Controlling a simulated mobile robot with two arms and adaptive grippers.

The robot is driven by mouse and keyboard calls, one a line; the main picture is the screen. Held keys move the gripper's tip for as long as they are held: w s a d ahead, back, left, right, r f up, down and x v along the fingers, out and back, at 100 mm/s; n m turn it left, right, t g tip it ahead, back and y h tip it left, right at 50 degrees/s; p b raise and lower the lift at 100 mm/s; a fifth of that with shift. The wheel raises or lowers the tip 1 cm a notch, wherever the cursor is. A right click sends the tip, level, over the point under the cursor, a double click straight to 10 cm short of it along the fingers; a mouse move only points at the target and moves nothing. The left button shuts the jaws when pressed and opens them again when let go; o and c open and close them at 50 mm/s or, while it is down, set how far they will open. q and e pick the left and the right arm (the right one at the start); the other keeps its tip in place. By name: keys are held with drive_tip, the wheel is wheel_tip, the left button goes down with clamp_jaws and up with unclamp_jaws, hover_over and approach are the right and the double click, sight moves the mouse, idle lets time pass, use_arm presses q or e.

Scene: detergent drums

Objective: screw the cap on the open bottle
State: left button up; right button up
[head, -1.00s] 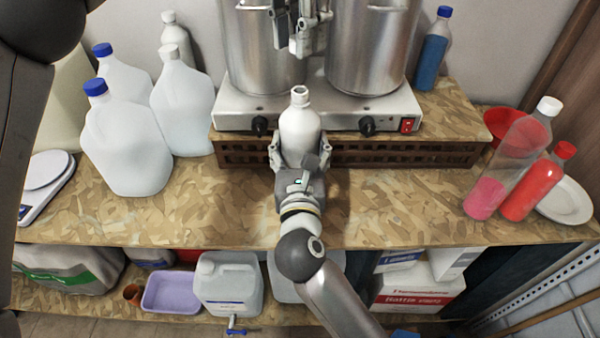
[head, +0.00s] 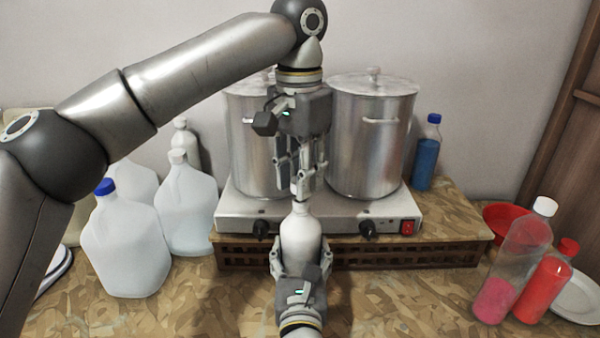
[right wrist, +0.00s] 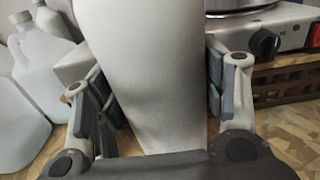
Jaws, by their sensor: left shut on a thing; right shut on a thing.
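The open bottle (head: 300,237) is white and stands upright at the front of the counter, in front of the hot plate. My right gripper (head: 299,268) is shut around its lower body from the front. The bottle's pale body also fills the middle of the right wrist view (right wrist: 150,65), between both fingers (right wrist: 160,100). My left gripper (head: 305,185) points straight down over the bottle, its fingertips at the bottle's mouth. It is shut on the cap, which is mostly hidden between the fingers. I cannot tell whether the cap touches the neck.
Two steel pots (head: 372,135) stand on the hot plate (head: 345,212) right behind the bottle. White jugs (head: 122,245) are on the left. A blue bottle (head: 427,155) and red-pink bottles (head: 541,290) are on the right. Counter is free between.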

sight(301, 232)
use_arm(q)
drive_tip(key=shift+f, duration=0.9)
drive_tip(key=shift+f, duration=0.55)
